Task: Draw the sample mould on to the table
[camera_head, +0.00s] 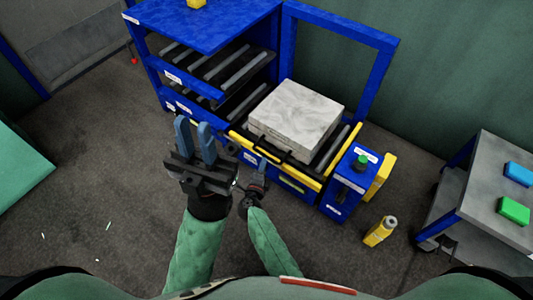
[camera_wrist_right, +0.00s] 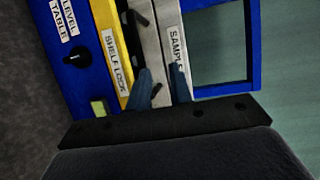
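The sample mould (camera_head: 296,115), a pale grey block with a black handle (camera_head: 272,146) on its front, lies on a roller deck in front of a blue open frame. In the right wrist view its front face (camera_wrist_right: 174,45) carries a "SAMPLE" label. My right gripper (camera_head: 259,167) is low in front of the yellow front bar, near the handle. In the right wrist view its two blue fingers (camera_wrist_right: 165,88) are apart; whether the handle lies between them I cannot tell. My left gripper (camera_head: 194,130) is open and empty, left of the mould.
A blue rack (camera_head: 205,25) with roller shelves stands left of the deck. The yellow bar (camera_wrist_right: 113,45) is labelled "SHELF LOCK". A blue control box (camera_head: 348,185) with a green knob stands right. A yellow bottle (camera_head: 380,231) is on the floor. A grey bench (camera_head: 485,190) is farther right.

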